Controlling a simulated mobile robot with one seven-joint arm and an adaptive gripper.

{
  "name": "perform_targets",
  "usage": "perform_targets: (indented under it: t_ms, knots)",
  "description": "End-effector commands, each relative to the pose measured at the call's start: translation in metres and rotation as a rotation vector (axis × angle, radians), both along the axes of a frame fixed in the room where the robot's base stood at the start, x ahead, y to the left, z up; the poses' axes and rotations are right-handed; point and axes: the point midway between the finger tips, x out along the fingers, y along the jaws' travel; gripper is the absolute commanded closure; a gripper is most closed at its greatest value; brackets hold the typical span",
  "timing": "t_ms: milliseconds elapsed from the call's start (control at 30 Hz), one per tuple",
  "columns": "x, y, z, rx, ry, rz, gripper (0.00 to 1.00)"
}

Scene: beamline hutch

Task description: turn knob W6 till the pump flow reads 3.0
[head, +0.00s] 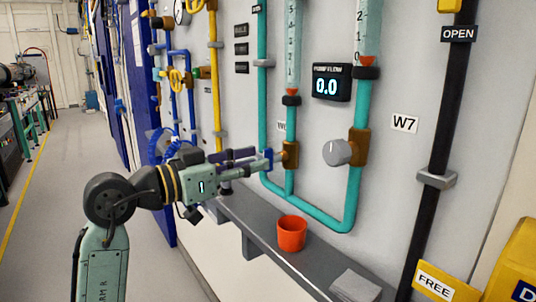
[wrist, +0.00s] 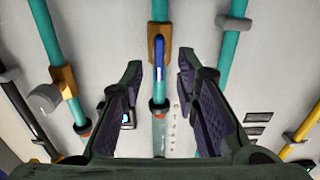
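The pump flow display (head: 327,86) reads 0.0 in the head view. A wall label (head: 281,126) starts with W; its digit is hidden by a pipe. Near it, a brown valve body (head: 291,155) sits on a teal pipe, with a blue handle (head: 267,158) facing my gripper (head: 262,162). In the wrist view the blue handle (wrist: 160,58) is upright between the fingertips of my gripper (wrist: 161,66). The fingers are apart, with gaps on both sides. A round grey knob (head: 338,152) is on the pipe to the right; it also shows in the wrist view (wrist: 45,97).
The W7 label (head: 405,123) is right of the grey knob. A grey ledge (head: 265,226) below the pipes holds an orange cup (head: 291,233).

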Motion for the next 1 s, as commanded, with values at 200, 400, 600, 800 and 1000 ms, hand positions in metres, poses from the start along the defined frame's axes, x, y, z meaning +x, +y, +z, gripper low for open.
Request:
perform_targets:
  t_ms: [200, 400, 600, 800, 1000]
  knots:
    - [0.019, -0.026, 0.001, 0.001, 0.0, 0.0, 0.72]
    - [0.025, -0.034, 0.0, 0.0, -0.001, 0.001, 0.72]
    - [0.025, -0.034, 0.0, 0.0, -0.001, 0.001, 0.72]
    - [0.025, -0.034, 0.0, 0.0, -0.001, 0.001, 0.83]
    - [0.025, -0.034, 0.0, 0.0, -0.001, 0.001, 0.96]
